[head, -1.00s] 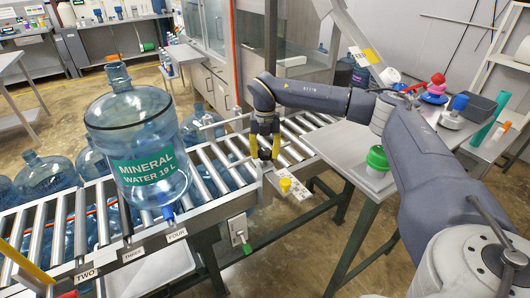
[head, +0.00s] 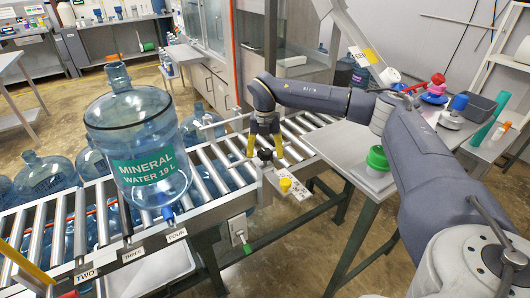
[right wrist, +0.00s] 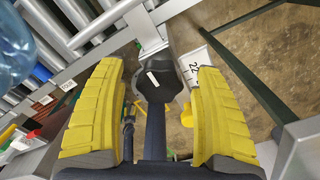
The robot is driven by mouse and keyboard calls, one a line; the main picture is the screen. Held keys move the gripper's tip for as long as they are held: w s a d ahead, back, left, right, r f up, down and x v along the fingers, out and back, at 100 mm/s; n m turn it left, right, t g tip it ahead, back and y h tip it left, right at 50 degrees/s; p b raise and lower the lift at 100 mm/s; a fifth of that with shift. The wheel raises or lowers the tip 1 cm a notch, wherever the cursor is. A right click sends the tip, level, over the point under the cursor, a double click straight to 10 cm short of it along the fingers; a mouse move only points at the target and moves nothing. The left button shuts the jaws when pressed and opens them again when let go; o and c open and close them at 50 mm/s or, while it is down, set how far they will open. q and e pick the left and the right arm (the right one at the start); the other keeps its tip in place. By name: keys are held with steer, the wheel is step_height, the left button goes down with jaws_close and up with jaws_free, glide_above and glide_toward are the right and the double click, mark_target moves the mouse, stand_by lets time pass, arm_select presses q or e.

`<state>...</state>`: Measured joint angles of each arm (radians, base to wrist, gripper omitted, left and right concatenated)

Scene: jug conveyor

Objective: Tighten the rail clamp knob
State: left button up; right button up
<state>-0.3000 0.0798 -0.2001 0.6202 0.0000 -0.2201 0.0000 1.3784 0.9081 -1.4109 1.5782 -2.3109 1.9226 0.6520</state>
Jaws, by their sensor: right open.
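The rail clamp knob (head: 265,155) is black and sits on a grey bracket at the right side of the roller conveyor. In the right wrist view the knob (right wrist: 157,78) is a dark lobed shape with a white mark. My right gripper (head: 264,146) is over it with its yellow fingers pointing down. In the right wrist view the gripper (right wrist: 158,85) is open, one finger on each side of the knob with visible gaps. I cannot tell how far down the fingers reach around it. My left gripper is not in view.
A yellow knob (head: 285,184) stands on the bracket just in front. A large blue water jug (head: 135,135) stands on the conveyor rollers (head: 207,178) to the left. A grey side table (head: 335,143) at right holds a green-lidded cup (head: 377,160).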

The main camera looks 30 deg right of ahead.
mark_target(265, 151)
steer(key=shift+r, duration=0.1)
step_height(265, 151, up, 12)
stand_by(0.5)
steer(key=shift+a, duration=0.1)
stand_by(0.4)
